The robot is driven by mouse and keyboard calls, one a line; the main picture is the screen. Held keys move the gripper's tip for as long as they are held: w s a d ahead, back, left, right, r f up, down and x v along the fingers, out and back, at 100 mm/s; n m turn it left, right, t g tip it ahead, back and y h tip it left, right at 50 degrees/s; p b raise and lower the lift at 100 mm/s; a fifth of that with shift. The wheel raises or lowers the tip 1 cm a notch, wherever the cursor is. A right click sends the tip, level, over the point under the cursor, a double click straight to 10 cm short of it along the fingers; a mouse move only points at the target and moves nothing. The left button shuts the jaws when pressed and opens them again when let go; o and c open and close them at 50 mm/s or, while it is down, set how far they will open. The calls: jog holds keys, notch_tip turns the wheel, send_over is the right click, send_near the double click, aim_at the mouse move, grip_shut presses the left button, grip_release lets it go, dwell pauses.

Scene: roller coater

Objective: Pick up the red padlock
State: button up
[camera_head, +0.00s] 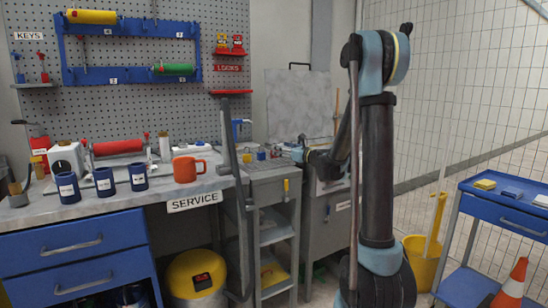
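My arm rises on the right and bends down behind itself toward the cabinets. My gripper (300,150) is at the far end, over the grey cabinet top, lower than the padlocks and to their right. It is small and its fingers cannot be made out, so I cannot tell whether it is open or shut. It is well apart from the padlocks.
The workbench (110,205) holds dark blue mugs, an orange mug (187,169) and a red roller (118,147). A yellow-lidded bin (195,278) stands below. A blue cart (500,212), yellow bucket (421,262) and traffic cone (512,285) are at right.

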jog(key=shift+x, duration=2.7)
jog(key=c, duration=1.3)
notch_tip(320, 180, up, 10)
jog(key=shift+f, duration=0.1)
